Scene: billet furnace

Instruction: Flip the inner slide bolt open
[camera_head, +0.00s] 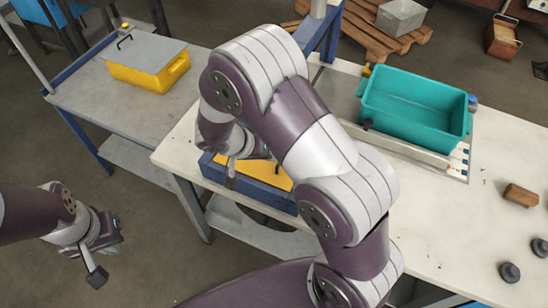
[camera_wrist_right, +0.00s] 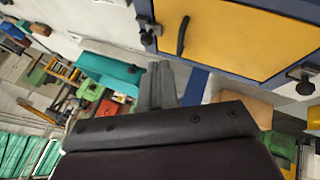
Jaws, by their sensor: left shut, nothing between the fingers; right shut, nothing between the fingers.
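A blue box with a yellow door (camera_wrist_right: 235,35) fills the upper right of the right wrist view. The door has a black bar handle (camera_wrist_right: 183,36). A bolt with a black knob (camera_wrist_right: 147,37) sits on the frame by the door's left edge, and another black-knobbed bolt (camera_wrist_right: 304,84) is at the right edge. I cannot tell which is the inner one. My right gripper (camera_wrist_right: 160,66) is shut and empty, its tips apart from the knobs in the picture. In the head view, the yellow door (camera_head: 262,175) is partly hidden by my right arm. My left gripper (camera_head: 97,278) is shut, empty, far left.
A white table (camera_head: 440,215) carries a teal bin (camera_head: 412,105), a brown block (camera_head: 521,195) and dark round pieces (camera_head: 509,271). A grey cart (camera_head: 90,95) with a yellow box (camera_head: 150,72) stands at left. Open floor lies between my left gripper and the table.

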